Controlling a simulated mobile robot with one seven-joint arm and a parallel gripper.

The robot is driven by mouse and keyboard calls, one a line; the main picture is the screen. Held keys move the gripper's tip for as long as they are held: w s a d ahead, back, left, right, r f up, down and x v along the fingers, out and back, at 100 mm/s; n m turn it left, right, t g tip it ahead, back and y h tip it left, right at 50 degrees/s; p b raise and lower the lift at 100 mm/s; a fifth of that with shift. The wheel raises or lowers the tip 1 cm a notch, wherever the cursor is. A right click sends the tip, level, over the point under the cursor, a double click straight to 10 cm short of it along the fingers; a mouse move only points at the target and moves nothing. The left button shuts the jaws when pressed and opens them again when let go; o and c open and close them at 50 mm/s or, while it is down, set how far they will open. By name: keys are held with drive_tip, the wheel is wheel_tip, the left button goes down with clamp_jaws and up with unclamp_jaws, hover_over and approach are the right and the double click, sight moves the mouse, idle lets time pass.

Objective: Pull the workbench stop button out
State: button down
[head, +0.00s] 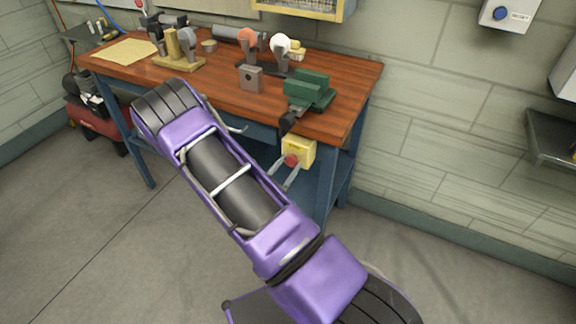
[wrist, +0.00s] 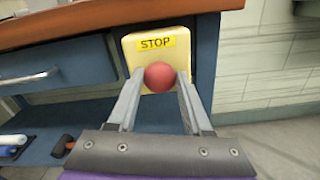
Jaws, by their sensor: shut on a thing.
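The workbench stop button (wrist: 160,77) is a round red knob on a yellow box (wrist: 139,51) with a STOP label. The box is fixed to the front of the workbench, below the top, near the right leg. The red button also shows in the head view (head: 291,160), on its yellow box (head: 303,150). My gripper (wrist: 160,84) faces the box, with one finger on each side of the red button, shut on it. The fingers hide the button's sides, and I cannot tell how far out the button stands.
The wooden workbench top (head: 225,95) overhangs the box. A blue drawer (wrist: 65,70) with a metal handle is left of it. A green vise (head: 310,92) stands on the bench above.

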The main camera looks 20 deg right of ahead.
drive_tip(key=shift+v, duration=0.95)
drive_tip(key=shift+c, duration=1.5)
unclamp_jaws()
drive_tip(key=v, duration=1.7)
drive_tip(key=shift+s+a, duration=0.1)
drive_tip(key=shift+a, duration=0.05)
